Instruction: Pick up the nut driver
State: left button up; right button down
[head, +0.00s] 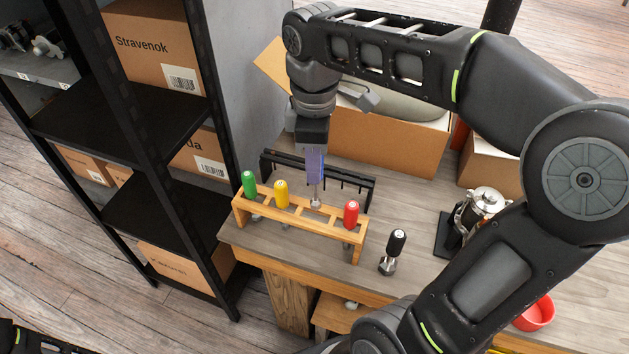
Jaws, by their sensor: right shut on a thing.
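My right gripper (314,168) points down over the wooden tool rack (297,218) and is shut on a blue-purple-handled driver (316,188). The fingers hide much of its handle. Its metal shaft runs down to the rack's top bar between the yellow and red handles; whether the tip is still in a slot I cannot tell. A green-handled driver (249,184), a yellow-handled driver (281,194) and a red-handled driver (351,214) stand in the rack. A black-handled tool (396,244) with a metal lower end stands on the workbench, right of the rack. My left gripper is out of view.
A black slotted rack (340,182) stands just behind the wooden one. An open cardboard box (385,143) is at the back of the workbench (330,262). A metal part on a black stand (482,205) is at right. Black shelving (165,225) with boxes stands left.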

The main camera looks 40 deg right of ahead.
notch_tip(320, 180, up, 6)
jog(key=p, duration=0.3)
jog(key=shift+p, duration=0.4)
jog(key=c, duration=1.7)
grip_release()
grip_shut()
